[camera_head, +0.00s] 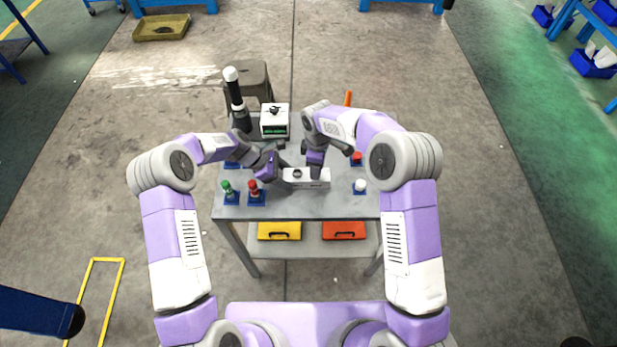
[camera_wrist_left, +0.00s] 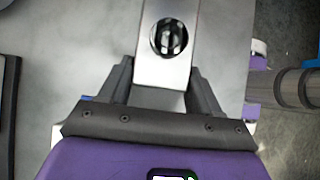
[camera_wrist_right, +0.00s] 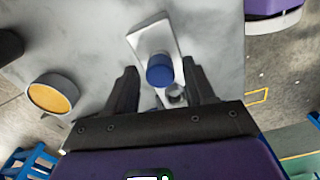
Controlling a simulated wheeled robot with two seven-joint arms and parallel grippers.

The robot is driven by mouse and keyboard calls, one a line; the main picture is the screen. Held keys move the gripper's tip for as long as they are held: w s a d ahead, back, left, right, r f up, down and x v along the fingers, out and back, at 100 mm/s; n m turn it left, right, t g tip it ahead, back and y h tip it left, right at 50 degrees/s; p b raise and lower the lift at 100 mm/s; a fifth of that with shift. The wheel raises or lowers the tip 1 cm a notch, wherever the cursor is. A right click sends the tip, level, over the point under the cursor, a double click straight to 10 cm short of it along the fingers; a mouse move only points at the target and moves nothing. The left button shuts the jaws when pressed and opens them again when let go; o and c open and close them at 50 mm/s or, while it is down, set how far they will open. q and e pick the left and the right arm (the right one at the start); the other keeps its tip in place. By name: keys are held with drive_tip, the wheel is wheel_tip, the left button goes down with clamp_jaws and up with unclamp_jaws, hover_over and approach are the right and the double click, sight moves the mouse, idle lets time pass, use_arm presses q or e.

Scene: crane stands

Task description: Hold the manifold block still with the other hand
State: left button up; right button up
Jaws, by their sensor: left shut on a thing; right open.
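The manifold block (camera_head: 318,179) is a pale, bar-shaped block lying crosswise near the middle of the grey table. My left gripper (camera_head: 279,173) is shut on its left end. The left wrist view shows the silver block (camera_wrist_left: 152,62) between the fingers (camera_wrist_left: 161,80), with a round port in its top. My right gripper (camera_head: 316,172) is over the block's right part. In the right wrist view its fingers (camera_wrist_right: 160,72) are apart, on either side of a blue-capped cylinder (camera_wrist_right: 160,69) at the white block (camera_wrist_right: 150,33). Whether they touch anything is unclear.
Green-topped (camera_head: 228,187) and red-topped (camera_head: 254,188) parts on blue bases stand left of the block. A white-topped part (camera_head: 360,186) and a red-topped one (camera_head: 356,158) stand right. A white box (camera_head: 275,113) stands behind. The table's front strip (camera_head: 300,208) is clear.

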drive_tip(key=m, duration=0.4)
drive_tip(key=shift+m, duration=0.3)
drive_tip(key=m, duration=0.5)
drive_tip(key=shift+c, duration=0.3)
clamp_jaws()
drive_tip(key=shift+r, duration=0.15)
drive_tip(key=n, duration=0.5)
